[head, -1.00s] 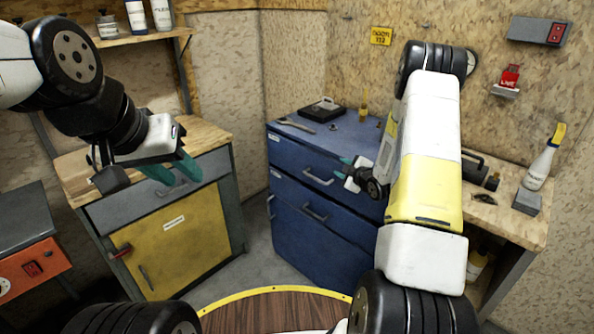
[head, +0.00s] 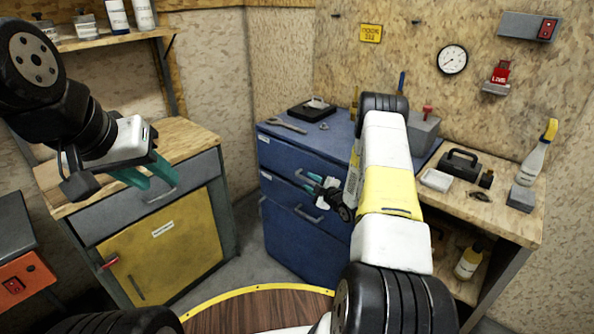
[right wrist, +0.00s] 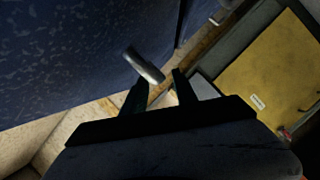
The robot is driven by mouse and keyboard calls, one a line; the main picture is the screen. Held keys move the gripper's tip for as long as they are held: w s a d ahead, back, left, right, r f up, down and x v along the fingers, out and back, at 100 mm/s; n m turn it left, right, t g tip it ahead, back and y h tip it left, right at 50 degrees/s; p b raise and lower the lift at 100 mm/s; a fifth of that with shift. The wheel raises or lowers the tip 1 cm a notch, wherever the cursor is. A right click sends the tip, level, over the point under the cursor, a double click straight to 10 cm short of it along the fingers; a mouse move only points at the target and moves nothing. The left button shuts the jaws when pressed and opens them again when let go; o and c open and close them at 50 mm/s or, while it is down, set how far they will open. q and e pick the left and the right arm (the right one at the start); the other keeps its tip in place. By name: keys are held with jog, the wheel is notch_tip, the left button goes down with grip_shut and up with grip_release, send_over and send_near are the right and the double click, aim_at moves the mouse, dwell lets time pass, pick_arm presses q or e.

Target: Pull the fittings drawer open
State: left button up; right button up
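The blue drawer cabinet (head: 285,160) stands at centre in the head view. Its labels are too small to read, so I cannot tell which drawer is the fittings drawer. The upper drawer handle (head: 304,177) is silver, and its drawer looks closed. My right gripper (head: 313,184) is open, with its teal fingertips close to that handle. In the right wrist view, a silver handle (right wrist: 145,65) lies just beyond the dark, spread fingers (right wrist: 158,82); contact is unclear.
A second handle (head: 308,215) sits lower on the blue cabinet. A black tray (head: 312,108) and a wrench (head: 282,125) lie on its top. A yellow-door cabinet (head: 180,245) stands left. A wooden bench (head: 500,215) with tools stands right.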

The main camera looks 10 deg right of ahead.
jog(key=shift+x, duration=1.3)
grip_shut()
dwell(0.5)
